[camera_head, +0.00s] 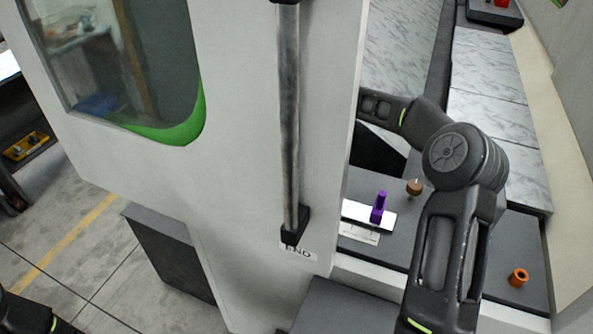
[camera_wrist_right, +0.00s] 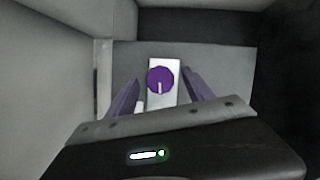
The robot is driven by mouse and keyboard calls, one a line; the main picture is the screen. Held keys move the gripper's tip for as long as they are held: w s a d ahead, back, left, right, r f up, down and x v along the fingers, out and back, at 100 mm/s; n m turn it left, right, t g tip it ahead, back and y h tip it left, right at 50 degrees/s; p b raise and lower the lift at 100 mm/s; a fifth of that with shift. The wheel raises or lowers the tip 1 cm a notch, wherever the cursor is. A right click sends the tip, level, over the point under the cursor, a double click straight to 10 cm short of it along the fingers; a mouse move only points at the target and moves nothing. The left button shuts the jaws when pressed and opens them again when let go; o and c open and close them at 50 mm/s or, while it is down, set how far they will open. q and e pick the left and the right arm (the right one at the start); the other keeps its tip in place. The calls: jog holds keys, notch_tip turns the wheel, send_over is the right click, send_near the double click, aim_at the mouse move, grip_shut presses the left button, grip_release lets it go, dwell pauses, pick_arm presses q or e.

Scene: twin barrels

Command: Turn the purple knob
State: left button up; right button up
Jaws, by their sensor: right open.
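The purple knob (camera_head: 378,207) stands upright on a small white plate (camera_head: 353,211) on the dark counter, right of the big pale door panel. In the right wrist view the knob (camera_wrist_right: 160,80) is a round purple disc with a pale line pointing toward the bottom of the picture. My right gripper (camera_wrist_right: 160,77) is open, with one finger on either side of the knob in that view. I cannot tell whether the fingers reach it. In the head view the right fingers are hidden. Only a dark piece of my left arm shows at the lower left corner; its gripper is out of view.
A vertical metal bar handle (camera_head: 289,120) runs down the door panel (camera_head: 235,190). A brown knob (camera_head: 414,187) stands close behind the purple one. An orange ring-like part (camera_head: 518,277) sits further right on the counter. Pale walls enclose the wrist view's left side.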

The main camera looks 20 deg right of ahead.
jog(key=shift+a+f, duration=0.1)
jog(key=shift+f, duration=0.25)
jog(key=shift+c, duration=0.5)
grip_shut()
